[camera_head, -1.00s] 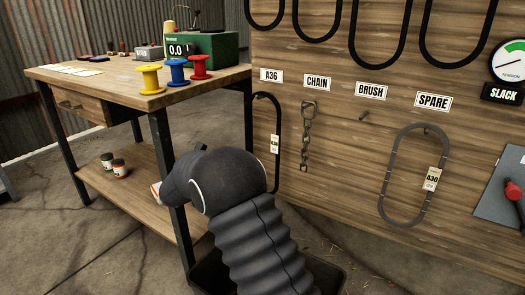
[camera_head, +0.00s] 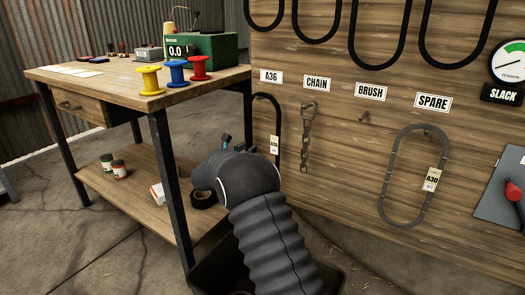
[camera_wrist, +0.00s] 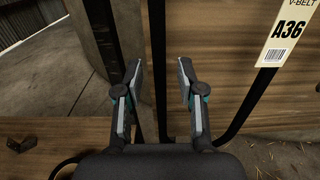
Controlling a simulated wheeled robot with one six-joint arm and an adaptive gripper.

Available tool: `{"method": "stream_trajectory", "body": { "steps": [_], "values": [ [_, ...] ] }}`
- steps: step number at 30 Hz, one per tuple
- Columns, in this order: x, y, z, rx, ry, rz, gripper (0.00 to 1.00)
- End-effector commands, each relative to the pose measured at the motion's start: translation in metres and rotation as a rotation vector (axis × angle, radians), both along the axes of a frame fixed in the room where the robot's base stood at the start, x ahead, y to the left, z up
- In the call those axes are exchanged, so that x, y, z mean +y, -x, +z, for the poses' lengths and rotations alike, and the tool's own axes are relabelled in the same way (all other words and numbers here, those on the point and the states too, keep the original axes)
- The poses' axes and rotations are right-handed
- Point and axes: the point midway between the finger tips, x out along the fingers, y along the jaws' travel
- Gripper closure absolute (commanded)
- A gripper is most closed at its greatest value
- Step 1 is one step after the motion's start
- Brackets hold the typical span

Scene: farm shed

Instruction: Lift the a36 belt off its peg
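The a36 belt (camera_head: 279,112) is a black loop hanging on the pegboard under the A36 sign, its paper tag facing out. Its lower part is hidden behind my arm in the head view. In the wrist view its tagged right strand (camera_wrist: 258,100) runs down outside my right finger. My gripper (camera_wrist: 159,78) is open, its fingers on either side of a dark upright strip that looks like the belt's left strand. I cannot tell whether they touch it. In the head view only bits of my gripper (camera_head: 232,145) show, just left of the belt.
A chain (camera_head: 306,135) hangs just right of the belt. The brush peg (camera_head: 363,117) is bare. An A30 belt (camera_head: 384,190) hangs under SPARE.

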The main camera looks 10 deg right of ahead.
Motion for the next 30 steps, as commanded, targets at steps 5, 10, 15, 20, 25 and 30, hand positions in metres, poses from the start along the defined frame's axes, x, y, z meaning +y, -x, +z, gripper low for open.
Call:
{"method": "stream_trajectory", "body": {
  "steps": [5, 10, 15, 20, 25, 30],
  "values": [
    [-0.0126, -0.0130, 0.0010, -0.001, 0.001, 0.000, 0.61],
    [-0.0140, -0.0147, 0.0012, -0.001, 0.001, 0.001, 0.61],
    [-0.0141, -0.0145, 0.0012, -0.001, 0.001, 0.001, 0.79],
    [-0.0141, -0.0144, 0.0012, -0.001, 0.001, 0.000, 1.00],
    [-0.0139, -0.0144, 0.0016, -0.001, 0.000, 0.000, 1.00],
    [-0.0139, -0.0144, 0.0042, -0.002, 0.001, 0.000, 1.00]
  ]
}}
